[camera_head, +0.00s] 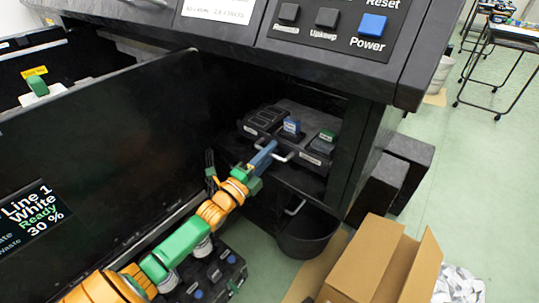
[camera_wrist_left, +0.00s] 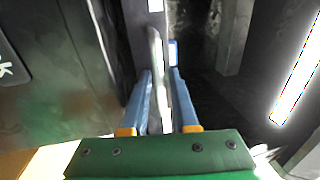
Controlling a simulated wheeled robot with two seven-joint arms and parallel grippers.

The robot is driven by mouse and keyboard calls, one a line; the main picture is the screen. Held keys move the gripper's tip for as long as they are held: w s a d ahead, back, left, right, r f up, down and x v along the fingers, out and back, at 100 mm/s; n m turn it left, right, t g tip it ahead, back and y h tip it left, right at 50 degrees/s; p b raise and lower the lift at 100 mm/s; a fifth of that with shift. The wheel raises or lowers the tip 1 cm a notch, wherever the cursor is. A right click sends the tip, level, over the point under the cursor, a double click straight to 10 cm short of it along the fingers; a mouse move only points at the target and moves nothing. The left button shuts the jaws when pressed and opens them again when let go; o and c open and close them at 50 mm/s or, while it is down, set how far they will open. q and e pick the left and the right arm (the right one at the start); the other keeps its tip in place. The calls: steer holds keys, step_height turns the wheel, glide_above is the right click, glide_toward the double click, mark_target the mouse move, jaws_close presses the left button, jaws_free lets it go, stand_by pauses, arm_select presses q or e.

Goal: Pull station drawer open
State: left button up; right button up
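The station drawer (camera_head: 270,117) is a dark tray in the black machine's recess. A blue-topped block (camera_head: 291,127) and a green-topped block (camera_head: 326,136) sit in it. A pale bar handle (camera_head: 284,155) is on its front. My left gripper (camera_head: 269,148), with blue fingers, reaches this handle from the front left. In the left wrist view, the handle bar (camera_wrist_left: 154,50) runs between the two fingers (camera_wrist_left: 161,74), with some gap visible, so the fingers look open around it. Firm contact cannot be seen. My right gripper is out of view.
A large dark panel (camera_head: 110,130) stands close on the left of my arm. A second handle (camera_head: 295,206) and a black bin (camera_head: 306,235) are below the drawer. An open cardboard box (camera_head: 365,262) stands at front right.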

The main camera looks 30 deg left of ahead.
arm_select(q)
jaws_close()
stand_by(0.5)
stand_by(0.9)
